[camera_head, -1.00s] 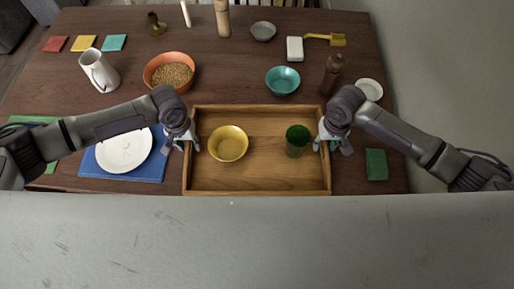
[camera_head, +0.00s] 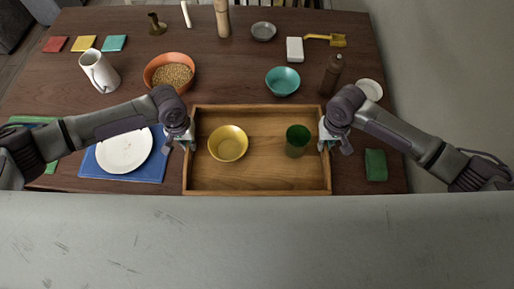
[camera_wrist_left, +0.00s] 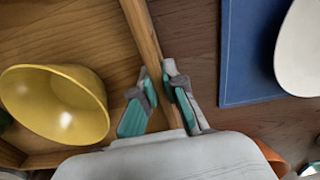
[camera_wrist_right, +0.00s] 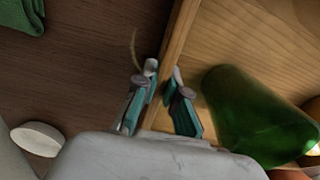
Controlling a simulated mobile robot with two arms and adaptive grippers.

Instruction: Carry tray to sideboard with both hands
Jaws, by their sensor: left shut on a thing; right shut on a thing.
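The wooden tray (camera_head: 258,180) lies on the dark table in front of me in the head view. A yellow bowl (camera_head: 228,144) and a green cup (camera_head: 297,140) stand in it. My left gripper (camera_head: 189,138) is shut on the tray's left wall; in the left wrist view its fingers (camera_wrist_left: 159,82) sit on both sides of the wall (camera_wrist_left: 141,28). My right gripper (camera_head: 325,139) is shut on the tray's right wall; in the right wrist view its fingers (camera_wrist_right: 163,80) straddle the wall (camera_wrist_right: 180,35). I cannot identify a sideboard in these views.
A white plate (camera_head: 124,151) on a blue mat (camera_head: 148,171) is just left of the tray. A green cloth (camera_head: 376,165) lies to its right. An orange bowl (camera_head: 168,65), a teal bowl (camera_head: 282,81) and a brown bottle (camera_head: 332,75) stand behind the tray.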

